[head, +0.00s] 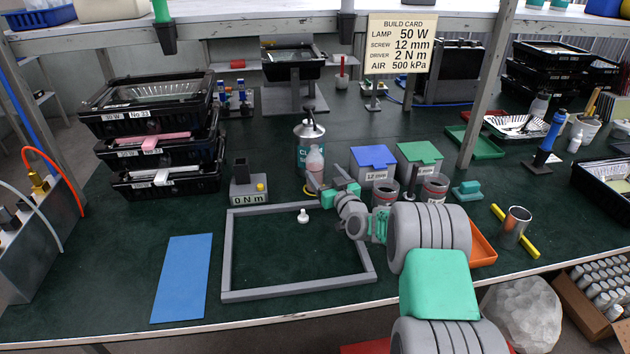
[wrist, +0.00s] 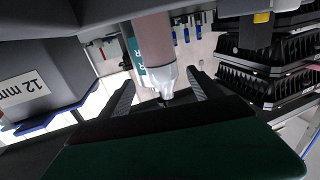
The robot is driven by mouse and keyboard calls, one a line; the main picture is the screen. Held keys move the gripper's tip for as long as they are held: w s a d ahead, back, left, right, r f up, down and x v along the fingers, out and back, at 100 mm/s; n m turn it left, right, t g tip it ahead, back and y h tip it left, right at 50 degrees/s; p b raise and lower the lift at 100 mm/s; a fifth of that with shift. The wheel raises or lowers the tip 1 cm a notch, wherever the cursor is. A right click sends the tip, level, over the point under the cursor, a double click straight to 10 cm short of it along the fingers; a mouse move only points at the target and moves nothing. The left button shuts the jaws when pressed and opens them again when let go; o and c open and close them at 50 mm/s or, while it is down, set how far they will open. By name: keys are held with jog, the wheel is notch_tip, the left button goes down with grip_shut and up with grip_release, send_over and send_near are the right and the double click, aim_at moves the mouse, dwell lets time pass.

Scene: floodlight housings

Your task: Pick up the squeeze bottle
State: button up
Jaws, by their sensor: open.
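The squeeze bottle (head: 315,160) stands upright on the bench, pale with a pinkish body, just in front of a metal pump can (head: 309,130). My gripper (head: 322,191) reaches in from the right, low at the bottle's base in the head view. In the wrist view, which is upside down, the bottle's pinkish body (wrist: 152,40) and pale tip show between the two dark fingers of my open gripper (wrist: 161,80). I see no finger closed on it. The bottle's lower part is partly hidden by my gripper in the head view.
Blue-lidded (head: 374,165) and green-lidded (head: 418,158) bins and grey cups (head: 384,192) stand close right of my gripper. A grey torque block (head: 247,185) stands to the left. A grey frame (head: 298,287) with a small white piece (head: 303,216) inside lies in front.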

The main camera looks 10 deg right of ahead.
aim_at(318, 167)
jog(key=shift+o, duration=0.2)
jog(key=p+x, duration=0.1)
jog(key=x, duration=0.6)
jog(key=shift+a, duration=0.15)
grip_shut()
dwell(0.4)
jog(key=shift+r, duration=0.2)
